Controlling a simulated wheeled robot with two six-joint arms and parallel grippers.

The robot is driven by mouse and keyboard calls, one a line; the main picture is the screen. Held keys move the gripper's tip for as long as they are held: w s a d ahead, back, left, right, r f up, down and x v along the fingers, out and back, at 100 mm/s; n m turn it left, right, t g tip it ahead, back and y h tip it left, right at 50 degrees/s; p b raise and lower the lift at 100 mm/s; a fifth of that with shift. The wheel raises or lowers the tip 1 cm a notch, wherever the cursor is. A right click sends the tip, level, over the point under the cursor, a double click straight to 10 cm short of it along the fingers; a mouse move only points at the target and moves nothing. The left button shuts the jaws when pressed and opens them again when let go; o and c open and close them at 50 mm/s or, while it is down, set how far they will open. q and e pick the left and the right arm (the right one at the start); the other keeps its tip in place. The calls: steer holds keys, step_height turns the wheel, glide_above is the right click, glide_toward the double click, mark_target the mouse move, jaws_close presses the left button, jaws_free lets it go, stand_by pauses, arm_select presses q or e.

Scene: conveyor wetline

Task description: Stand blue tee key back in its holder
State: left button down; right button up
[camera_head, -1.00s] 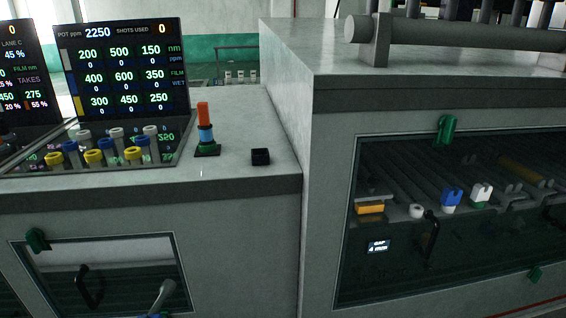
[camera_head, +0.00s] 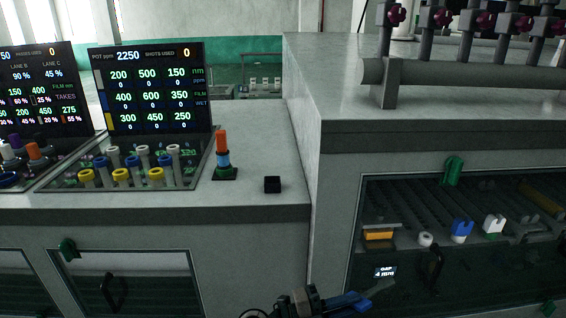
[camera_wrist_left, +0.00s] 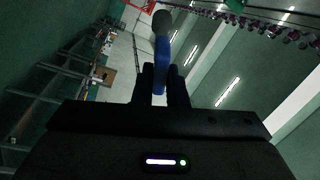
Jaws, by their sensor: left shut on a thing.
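My left gripper (camera_head: 325,303) is at the bottom edge of the head view, in front of the counter and below its top. It is shut on the blue tee key (camera_head: 346,301), which lies roughly sideways with a grey end pointing right. In the left wrist view the key's blue shaft (camera_wrist_left: 161,72) stands between the two fingers (camera_wrist_left: 161,88), with a dark rounded end beyond them. A small black block (camera_head: 272,184) with a dark top sits on the counter near its right end; it may be the holder, but I cannot tell. My right gripper is not in view.
An orange, blue and green upright piece (camera_head: 222,158) stands left of the block. A tray of capped tubes (camera_head: 130,170) and lit screens (camera_head: 155,88) are farther left. A tall grey cabinet (camera_head: 330,130) rises close on the right. The counter's front strip (camera_head: 240,205) is clear.

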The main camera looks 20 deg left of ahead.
arm_select(q)
step_height(320, 180, up, 6)
steer(key=p, duration=0.4)
steer(key=a+f+g+y, duration=0.1)
steer(key=a+f+g, duration=0.15)
steer(key=a, duration=0.65)
steer(key=a+f+g, duration=0.1)
steer(key=a+f, duration=0.3)
steer(key=a, duration=0.4)
steer(key=s+d+r+m+g, duration=0.3)
steer(key=s+r+g, duration=0.3)
steer(key=s+r, duration=0.25)
steer(key=s+a+r+g+y, duration=0.1)
steer(key=s+a+r+y, duration=0.1)
steer(key=a+r+y, duration=0.2)
steer(key=v, duration=0.4)
steer(key=shift+s+a, duration=0.2)
steer(key=shift+a, duration=0.1)
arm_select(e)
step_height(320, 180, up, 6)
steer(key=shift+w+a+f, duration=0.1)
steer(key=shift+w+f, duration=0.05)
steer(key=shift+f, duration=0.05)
arm_select(q)
steer(key=shift+w+a+y, duration=0.1)
steer(key=shift+w+y, duration=0.05)
steer(key=shift+y, duration=0.15)
